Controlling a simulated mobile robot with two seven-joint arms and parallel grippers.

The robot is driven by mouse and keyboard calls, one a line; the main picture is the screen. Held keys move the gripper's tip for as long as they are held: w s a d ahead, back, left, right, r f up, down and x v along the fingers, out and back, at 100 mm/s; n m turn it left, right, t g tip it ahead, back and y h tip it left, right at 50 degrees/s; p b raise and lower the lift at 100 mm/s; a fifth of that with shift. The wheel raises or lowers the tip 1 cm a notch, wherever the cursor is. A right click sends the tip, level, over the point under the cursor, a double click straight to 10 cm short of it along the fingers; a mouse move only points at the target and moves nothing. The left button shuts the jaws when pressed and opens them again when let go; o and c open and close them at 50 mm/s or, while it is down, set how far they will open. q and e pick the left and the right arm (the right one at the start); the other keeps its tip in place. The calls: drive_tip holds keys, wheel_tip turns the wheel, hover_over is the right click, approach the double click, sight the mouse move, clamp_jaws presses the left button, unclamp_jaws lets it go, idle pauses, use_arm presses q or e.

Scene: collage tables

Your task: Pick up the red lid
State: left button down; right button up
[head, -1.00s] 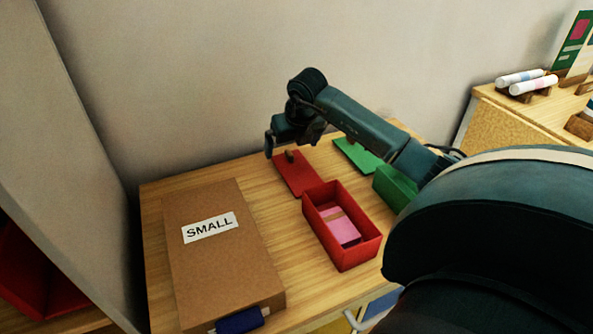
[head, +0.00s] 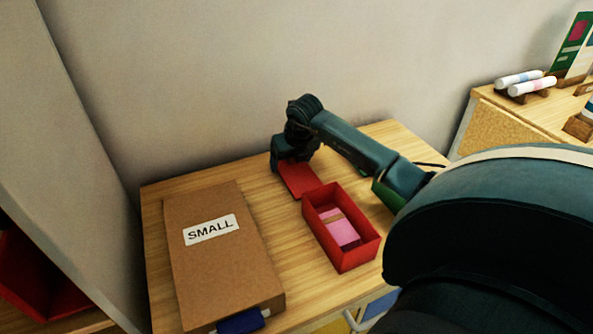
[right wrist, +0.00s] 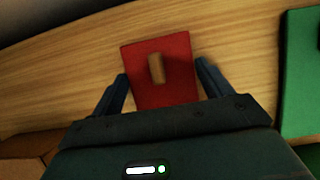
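The red lid (head: 299,179) lies flat on the wooden table behind the red box, partly hidden by my right gripper in the head view. In the right wrist view the red lid (right wrist: 178,90) shows with a brown wooden knob (right wrist: 157,69) on it. My right gripper (head: 282,168) is low over the lid's far part. In the wrist view its two fingers (right wrist: 163,80) are wide apart, one on each side of the lid, with the knob between them. Nothing is held. Contact with the lid cannot be told. My left gripper is not in view.
An open red box (head: 368,252) holding pink pieces stands in front of the lid. A brown box labelled SMALL (head: 222,270) lies to the left. A green lid (right wrist: 300,75) is to the right in the wrist view. A wall closes off the back.

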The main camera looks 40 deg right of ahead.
drive_tip(key=c, duration=0.5)
drive_tip(key=shift+c, duration=0.2)
